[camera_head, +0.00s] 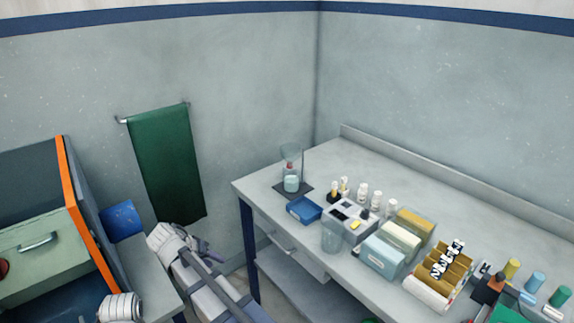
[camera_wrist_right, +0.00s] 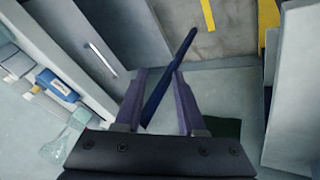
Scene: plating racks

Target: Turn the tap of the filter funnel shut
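The filter funnel (camera_head: 291,158) is a clear upright vessel near the left end of the bench, with a small red part at its lower side. A pale beaker (camera_head: 291,184) stands under it on a dark mat. How the tap is turned is too small to tell. My right gripper (camera_head: 208,250) is low, left of the bench and well apart from the funnel. In the right wrist view its two purple fingers (camera_wrist_right: 159,85) are apart with nothing held between them. My left gripper is not in view.
Bottles (camera_head: 364,193), boxes (camera_head: 402,238) and a rack (camera_head: 443,270) crowd the bench to the right. A green towel (camera_head: 167,165) hangs on the wall. The bench's dark leg (camera_wrist_right: 170,78) shows beyond my fingers.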

